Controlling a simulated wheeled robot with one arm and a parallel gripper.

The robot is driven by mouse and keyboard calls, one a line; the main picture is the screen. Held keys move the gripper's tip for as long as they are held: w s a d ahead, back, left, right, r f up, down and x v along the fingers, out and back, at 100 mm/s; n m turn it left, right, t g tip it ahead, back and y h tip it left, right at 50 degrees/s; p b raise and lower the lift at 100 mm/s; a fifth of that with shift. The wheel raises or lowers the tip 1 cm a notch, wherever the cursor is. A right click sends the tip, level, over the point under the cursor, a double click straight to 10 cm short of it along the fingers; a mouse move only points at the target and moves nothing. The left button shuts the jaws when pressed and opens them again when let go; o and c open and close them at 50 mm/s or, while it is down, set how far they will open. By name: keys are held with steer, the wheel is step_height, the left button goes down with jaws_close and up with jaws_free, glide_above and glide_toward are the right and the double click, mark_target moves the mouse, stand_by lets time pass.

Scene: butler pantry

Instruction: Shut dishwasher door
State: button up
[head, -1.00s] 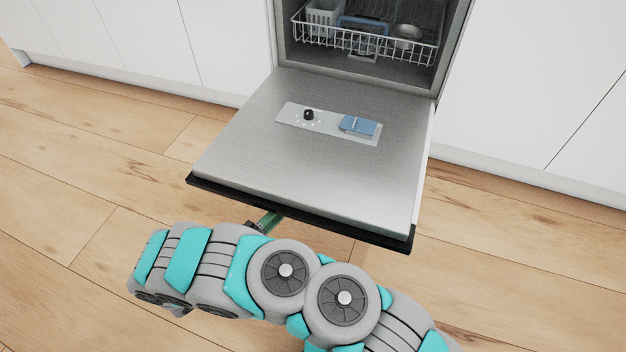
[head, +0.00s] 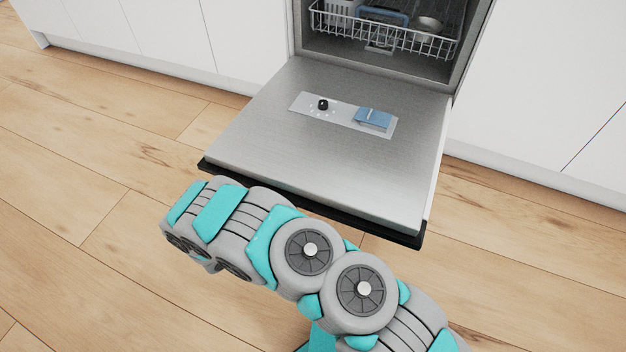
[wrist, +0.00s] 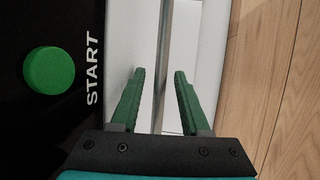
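The dishwasher door (head: 270,130) hangs open, lowered to about level, in the middle of the head view. Its inner face is bare metal with a detergent compartment and a blue lid. My gripper is hidden in the head view behind my arm, near the door's black front edge (head: 315,205). In the wrist view my gripper (wrist: 160,85) is open, its two green fingers apart. A black panel (wrist: 55,115) with a green START button (wrist: 49,70) lies left of the fingers. White and grey surfaces show beyond and between them; I cannot tell whether the fingers touch anything.
The lower rack (head: 385,38) sits inside the dishwasher with a few items in it. White cabinet fronts (head: 245,40) flank the opening on both sides. The wooden floor (head: 90,150) is clear to the left and right of the door.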

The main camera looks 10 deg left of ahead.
jaws_close()
stand_by(1.2)
